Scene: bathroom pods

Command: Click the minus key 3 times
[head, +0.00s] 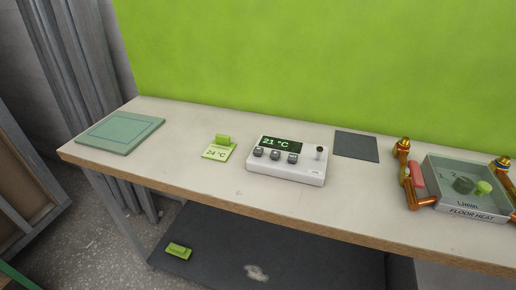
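A white control box (286,177) sits on the bench near the middle of the head view. Its dark display (281,144) reads 21 °C in green. Below the display are three grey keys: a left key (258,152), a middle key (275,155) and a right key (293,159). Their marks are too small to read, so I cannot tell which is the minus key. A small dark-topped knob or switch (320,151) stands at the box's right end. A pale green card (218,153) reading 24 °C is left of the box. My gripper is not in view.
On the bench (190,180) are a green mat (120,132) at left, a dark grey pad (356,146) behind the box, and a FLOOR HEAT tray (468,211) with copper pipes at right. A green block (178,251) lies on the dark lower shelf (215,245). A green wall stands behind.

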